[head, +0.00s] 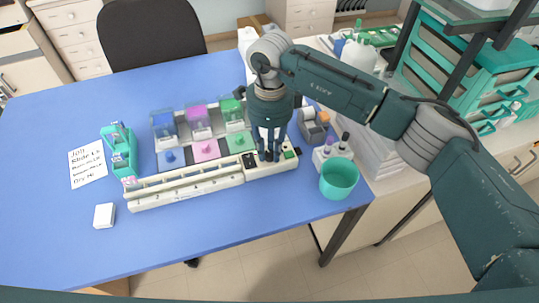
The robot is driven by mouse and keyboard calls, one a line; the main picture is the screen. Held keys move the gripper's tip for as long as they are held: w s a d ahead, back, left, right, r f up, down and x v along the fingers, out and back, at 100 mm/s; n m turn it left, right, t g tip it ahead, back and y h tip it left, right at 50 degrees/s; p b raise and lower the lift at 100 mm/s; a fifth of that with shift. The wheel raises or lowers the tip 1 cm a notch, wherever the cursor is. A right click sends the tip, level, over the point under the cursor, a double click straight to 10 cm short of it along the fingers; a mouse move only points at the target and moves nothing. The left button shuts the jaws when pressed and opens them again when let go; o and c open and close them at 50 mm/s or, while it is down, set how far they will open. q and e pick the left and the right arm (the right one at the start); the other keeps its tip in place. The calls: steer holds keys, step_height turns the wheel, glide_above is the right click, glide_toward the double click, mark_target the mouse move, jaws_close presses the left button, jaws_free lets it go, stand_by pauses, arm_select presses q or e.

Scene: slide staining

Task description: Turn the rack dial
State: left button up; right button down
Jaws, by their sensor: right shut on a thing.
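The staining rack (187,194) is a long cream unit on the blue table. At its right end is a control panel (258,173) with a dark patch and a green button (290,154). My right gripper (270,157) points straight down at this panel, its fingers shut on the rack dial. The fingers hide the dial, so its angle cannot be told. Blue, pink and green jars (202,116) stand along the rack's back, with matching coloured pads in front. My left gripper is not in view.
A teal cup (339,178) and small bottles stand right of the panel, near the table edge. A grey-orange device (313,125) is behind them. A teal slide holder (119,150), a note (87,164) and a white block (104,215) lie left. The front table is clear.

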mark_target(272, 152)
steer(key=m+b, duration=0.4)
steer(key=m, duration=0.2)
steer(key=shift+w+m+b, duration=0.15)
steer(key=shift+m+b, duration=0.15)
steer(key=shift+b, duration=0.05)
steer(key=m+b, duration=0.2)
steer(key=m, duration=0.1)
steer(key=shift+y, duration=0.3)
steer(key=shift+r+m+b, duration=0.15)
steer(key=shift+m+b, duration=0.4)
steer(key=shift+m, duration=0.55)
steer(key=c, duration=1.9)
jaws_free()
steer(key=shift+o, duration=0.4)
step_height(272, 152, up, 12)
steer(key=shift+d, duration=0.3)
